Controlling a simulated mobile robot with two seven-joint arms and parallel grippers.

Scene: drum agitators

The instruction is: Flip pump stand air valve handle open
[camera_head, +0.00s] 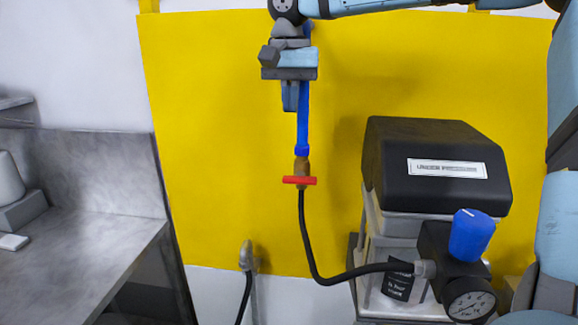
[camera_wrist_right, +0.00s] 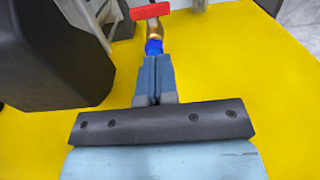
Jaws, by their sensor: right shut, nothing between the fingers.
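The red valve handle (camera_head: 299,180) lies crosswise, level, on a brass valve (camera_head: 301,167) in front of the yellow panel. A blue hose (camera_head: 303,125) comes down into the valve from above, and a black hose leaves it below. The red handle (camera_wrist_right: 150,10) also shows at the top of the right wrist view, with the brass valve and blue fitting (camera_wrist_right: 153,47) just beyond the fingertips. My right gripper (camera_head: 290,106) is shut and empty above the handle, beside or in front of the blue hose. It appears apart from the handle. My left gripper is not in view.
A black-topped pump unit (camera_head: 437,165) stands right of the valve, with a blue regulator knob (camera_head: 470,235) and a gauge (camera_head: 470,300). A black hose (camera_head: 312,250) links valve and regulator. A grey metal counter (camera_head: 80,240) is at left. The yellow panel (camera_head: 210,130) left of the valve is clear.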

